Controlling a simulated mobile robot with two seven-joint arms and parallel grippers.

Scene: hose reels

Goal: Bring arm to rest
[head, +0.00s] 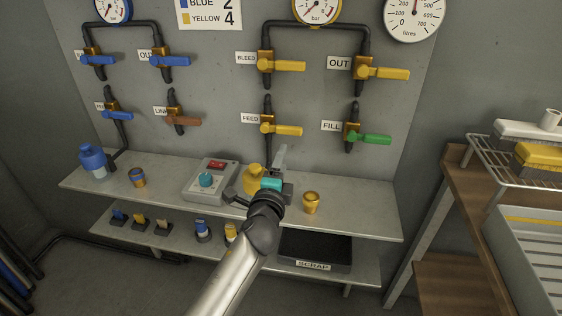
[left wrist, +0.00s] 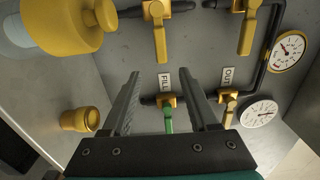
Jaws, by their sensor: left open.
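My left gripper (head: 281,163) reaches over the upper steel shelf (head: 365,212). In the left wrist view its two dark fingers (left wrist: 160,80) stand apart with nothing between them, pointing towards the wall. A yellow bottle-like part (head: 254,179) stands just left of the gripper; it looms large at upper left in the wrist view (left wrist: 62,22). A small yellow cup-shaped fitting (head: 311,203) stands on the shelf to the right, and also shows in the wrist view (left wrist: 79,120). My right gripper is not in view.
The wall carries valves with yellow, blue, brown and green levers (head: 376,139) and gauges. A grey box with a red display (head: 209,181), a blue bottle (head: 93,162) and a blue-banded fitting (head: 138,177) stand on the shelf. A scrap tray (head: 315,250) is below. A wooden bench (head: 456,182) stands right.

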